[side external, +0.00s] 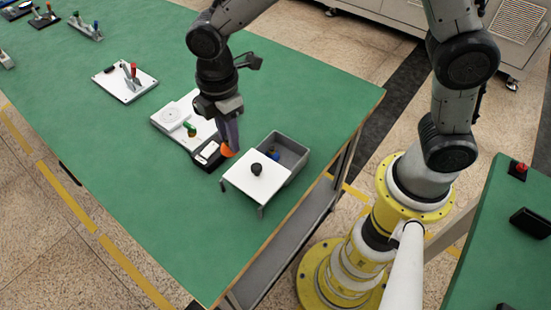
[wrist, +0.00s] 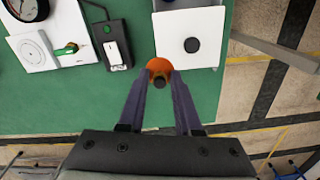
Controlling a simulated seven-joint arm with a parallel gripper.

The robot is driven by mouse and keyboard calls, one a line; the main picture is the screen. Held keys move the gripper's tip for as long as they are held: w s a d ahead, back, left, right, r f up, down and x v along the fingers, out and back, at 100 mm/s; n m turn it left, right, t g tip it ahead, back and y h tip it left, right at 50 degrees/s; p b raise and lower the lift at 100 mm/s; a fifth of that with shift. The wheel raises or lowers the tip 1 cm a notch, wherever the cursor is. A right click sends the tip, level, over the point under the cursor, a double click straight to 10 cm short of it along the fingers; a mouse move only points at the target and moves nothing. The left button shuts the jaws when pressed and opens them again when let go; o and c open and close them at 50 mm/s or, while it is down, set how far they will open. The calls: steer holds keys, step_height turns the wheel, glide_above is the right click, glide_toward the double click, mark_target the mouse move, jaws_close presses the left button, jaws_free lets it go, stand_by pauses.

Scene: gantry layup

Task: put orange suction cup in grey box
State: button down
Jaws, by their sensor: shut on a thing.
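The orange suction cup (side external: 227,152) is at the tips of my gripper (side external: 229,138), beside the black switch box. In the wrist view the orange cup (wrist: 158,65) shows between the two purple-grey fingers of my gripper (wrist: 159,78), which are shut on it; a dark stem faces the camera. I cannot tell whether the cup touches the green table. The grey box (side external: 297,145) stands to the right of my gripper near the table edge, open at the top, with a small blue item inside. A white stand partly hides it.
The white stand (side external: 240,182) with a black knob (side external: 256,169) is in front of the grey box. A black switch box (side external: 207,155) and white panel with green-handled valve (side external: 190,130) are close to my gripper. The green table (side external: 150,200) is clear at the front left.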

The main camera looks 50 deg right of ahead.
steer(key=s+d+f+m, duration=0.3)
steer(key=s+d+m, duration=0.5)
steer(key=d+m, duration=0.3)
steer(key=shift+m, duration=0.8)
steer(key=shift+a+f, duration=0.2)
steer(key=shift+f, duration=1.8)
steer(key=shift+a+f, duration=0.15)
steer(key=shift+f, duration=1.85)
steer(key=c, duration=0.9)
jaws_free()
steer(key=shift+f, duration=0.1)
